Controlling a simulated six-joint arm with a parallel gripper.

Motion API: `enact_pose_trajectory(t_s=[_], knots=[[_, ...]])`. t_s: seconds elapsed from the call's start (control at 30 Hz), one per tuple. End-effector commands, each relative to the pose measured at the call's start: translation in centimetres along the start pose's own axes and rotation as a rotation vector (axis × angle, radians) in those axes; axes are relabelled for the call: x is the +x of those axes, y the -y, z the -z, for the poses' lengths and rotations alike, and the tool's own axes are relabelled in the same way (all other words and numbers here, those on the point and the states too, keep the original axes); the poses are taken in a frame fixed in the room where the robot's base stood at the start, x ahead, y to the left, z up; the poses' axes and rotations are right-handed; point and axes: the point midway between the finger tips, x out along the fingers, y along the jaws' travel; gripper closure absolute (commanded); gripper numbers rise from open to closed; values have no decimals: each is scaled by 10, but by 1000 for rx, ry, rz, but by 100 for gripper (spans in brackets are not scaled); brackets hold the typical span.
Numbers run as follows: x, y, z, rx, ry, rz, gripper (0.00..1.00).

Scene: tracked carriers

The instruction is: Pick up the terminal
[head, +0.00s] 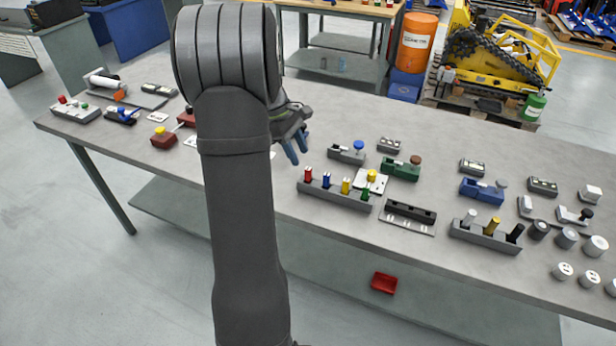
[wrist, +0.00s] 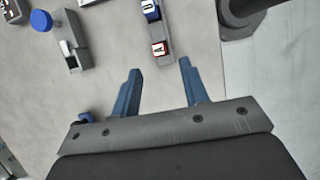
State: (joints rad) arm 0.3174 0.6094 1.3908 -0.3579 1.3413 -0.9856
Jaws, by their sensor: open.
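No single thing in view is clearly marked as the terminal. A grey rack (head: 335,197) holds a red block (head: 308,174), a blue block (head: 326,180), a yellow block (head: 346,186) and a green block (head: 365,193), all upright. My gripper (head: 298,153) is open and empty above the bench, behind and left of the rack. In the wrist view, the red block (wrist: 159,48) shows just beyond the gap between my open fingers (wrist: 160,68), apart from them. The blue block (wrist: 150,10) lies beyond it, at the top edge.
A grey fixture with a blue knob (head: 359,145) stands behind the rack; a green fixture (head: 400,171) is to its right. A black slotted block (head: 411,211) and a second rack (head: 486,237) are further right. My arm hides part of the bench (head: 250,178).

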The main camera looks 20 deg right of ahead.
Motion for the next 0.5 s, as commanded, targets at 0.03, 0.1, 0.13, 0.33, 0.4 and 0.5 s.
enact_pose_trajectory(t_s=[0.03, 0.1, 0.13, 0.33, 0.4, 0.5], knots=[[6, 0, 0, 0, 1, 2, 59], [12, 0, 0, 0, 1, 1, 59], [13, 0, 0, 0, 0, 0, 59], [32, 1, -4, 0, 2, 3, 59], [44, 0, -7, 1, 2, 2, 59], [57, 0, -7, 0, 1, 0, 59]])
